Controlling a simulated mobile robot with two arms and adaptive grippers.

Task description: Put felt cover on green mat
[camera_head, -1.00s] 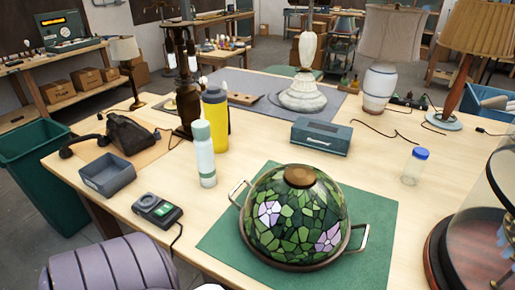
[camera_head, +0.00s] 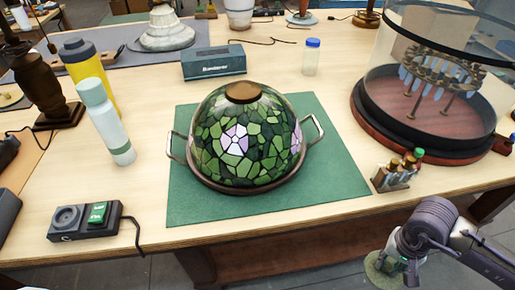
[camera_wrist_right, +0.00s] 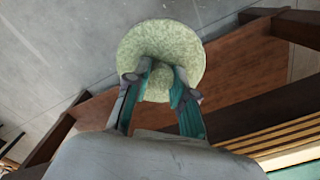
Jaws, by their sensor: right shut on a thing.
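The felt cover is a round, pale green fuzzy disc (camera_wrist_right: 160,40) with a raised middle. In the right wrist view my right gripper (camera_wrist_right: 160,80) is shut on that raised middle. In the head view the same gripper (camera_head: 398,262) holds the cover (camera_head: 375,270) at the bottom right, out past the table's front edge and over the floor. The cover is partly hidden there by the gripper. The green mat (camera_head: 340,180) lies flat on the table. A stained-glass dome with two side handles (camera_head: 245,140) stands on it. My left gripper is out of view.
A rack of small bottles (camera_head: 397,172) stands by the mat's right edge, with a glass display dome (camera_head: 435,85) behind it. A blue-grey box (camera_head: 213,62) and a blue-capped jar (camera_head: 311,58) stand behind the mat. Bottles (camera_head: 105,120) stand left. Mat borders are bare.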

